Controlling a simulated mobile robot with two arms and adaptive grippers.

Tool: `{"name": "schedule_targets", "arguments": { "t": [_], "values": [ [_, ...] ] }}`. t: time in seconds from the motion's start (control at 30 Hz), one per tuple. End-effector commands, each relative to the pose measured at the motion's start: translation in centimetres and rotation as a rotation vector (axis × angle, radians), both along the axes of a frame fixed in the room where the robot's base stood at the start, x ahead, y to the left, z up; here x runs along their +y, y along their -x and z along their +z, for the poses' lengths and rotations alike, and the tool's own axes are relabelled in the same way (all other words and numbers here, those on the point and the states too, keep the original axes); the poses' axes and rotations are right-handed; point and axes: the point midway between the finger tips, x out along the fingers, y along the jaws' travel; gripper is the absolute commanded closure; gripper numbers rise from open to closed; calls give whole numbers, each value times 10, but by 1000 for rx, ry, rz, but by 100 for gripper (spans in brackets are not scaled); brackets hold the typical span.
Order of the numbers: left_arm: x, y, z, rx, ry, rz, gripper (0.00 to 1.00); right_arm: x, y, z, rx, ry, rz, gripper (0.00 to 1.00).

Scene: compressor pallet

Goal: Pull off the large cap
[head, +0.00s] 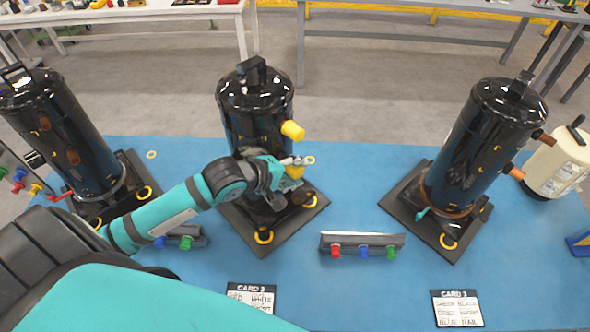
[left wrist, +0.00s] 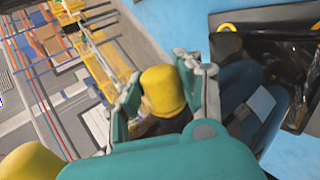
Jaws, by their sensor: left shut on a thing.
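The middle black compressor (head: 255,115) stands upright on a dark square base on the blue pallet. One yellow cap (head: 292,130) sticks out from its right side. A lower yellow cap (head: 295,172) is at my left gripper (head: 286,168). In the left wrist view, my left gripper (left wrist: 165,100) has its fingers on both sides of this yellow cap (left wrist: 164,90), shut on it. A brownish part shows just below the cap; I cannot tell whether the cap still sits on its pipe. The other yellow cap (left wrist: 30,163) shows at the lower left corner. My right gripper is not in view.
Black compressors stand at left (head: 65,130) and right (head: 490,145). A cream canister (head: 560,160) is at the far right. Small racks with coloured plugs (head: 362,238) and cards (head: 457,308) lie in front. The blue pallet surface (head: 350,180) is clear between the middle and right compressors.

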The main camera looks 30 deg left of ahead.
Motion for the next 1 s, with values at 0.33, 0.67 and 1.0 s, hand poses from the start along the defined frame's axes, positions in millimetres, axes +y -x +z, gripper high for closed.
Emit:
{"name": "schedule_targets", "arguments": {
  "t": [0.33,0.67,1.0],
  "values": [
    [0,1,-1,4,-1,1,100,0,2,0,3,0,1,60],
    [-5,3,-2,6,2,-1,100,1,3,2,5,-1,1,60],
    [-10,5,-2,8,2,-1,100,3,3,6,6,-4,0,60]
  ]
}}
